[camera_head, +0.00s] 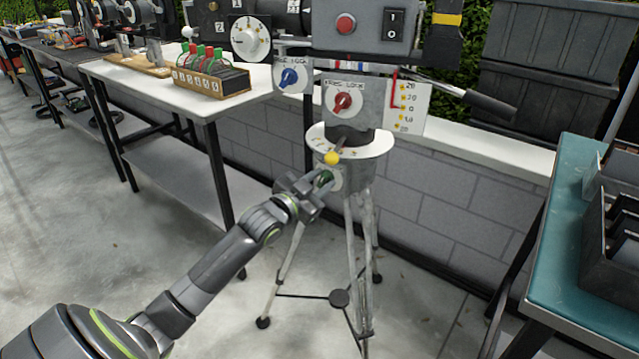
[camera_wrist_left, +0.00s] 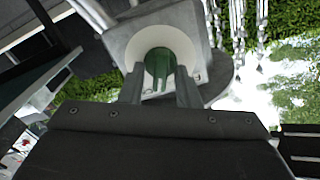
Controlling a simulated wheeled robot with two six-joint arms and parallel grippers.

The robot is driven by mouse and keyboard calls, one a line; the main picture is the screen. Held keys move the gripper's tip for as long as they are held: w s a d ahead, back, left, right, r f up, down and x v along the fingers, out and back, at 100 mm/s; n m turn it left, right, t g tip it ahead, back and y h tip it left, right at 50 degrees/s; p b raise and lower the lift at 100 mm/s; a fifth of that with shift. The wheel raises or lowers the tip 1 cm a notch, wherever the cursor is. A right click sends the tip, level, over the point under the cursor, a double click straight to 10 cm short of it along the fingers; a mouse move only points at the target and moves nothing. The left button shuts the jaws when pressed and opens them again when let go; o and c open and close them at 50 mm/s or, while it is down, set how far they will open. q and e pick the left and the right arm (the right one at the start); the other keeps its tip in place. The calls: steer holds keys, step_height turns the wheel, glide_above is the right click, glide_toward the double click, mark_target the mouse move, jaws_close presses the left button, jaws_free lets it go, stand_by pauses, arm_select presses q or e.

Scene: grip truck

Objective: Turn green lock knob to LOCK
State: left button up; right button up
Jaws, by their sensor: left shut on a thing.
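The green lock knob (camera_wrist_left: 159,68) sits on a round white plate (camera_wrist_left: 176,45) on a grey housing in the left wrist view. In the head view the green knob (camera_head: 326,176) shows low on the tripod head, partly hidden by my gripper. My left gripper (camera_head: 322,183) reaches it from the lower left and is shut on the knob; in the left wrist view its two fingers (camera_wrist_left: 158,88) lie on either side of the knob. The LOCK marking on the plate is not readable. My right gripper is not in view.
A yellow-tipped lever (camera_head: 332,158) is just above my gripper. A red knob (camera_head: 342,101) and a blue knob (camera_head: 289,77) are higher up. Tripod legs (camera_head: 355,260) stand below. A white table (camera_head: 180,90) is at left, a teal table (camera_head: 570,285) at right.

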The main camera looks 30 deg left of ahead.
arm_select(q)
steer(key=shift+f+m, duration=0.1)
steer(key=shift+m, duration=0.5)
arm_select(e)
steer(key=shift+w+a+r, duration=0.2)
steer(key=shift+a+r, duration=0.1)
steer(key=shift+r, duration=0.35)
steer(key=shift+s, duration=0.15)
arm_select(q)
steer(key=o, duration=0.6)
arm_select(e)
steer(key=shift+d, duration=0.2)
arm_select(q)
steer(key=shift+s, duration=0.15)
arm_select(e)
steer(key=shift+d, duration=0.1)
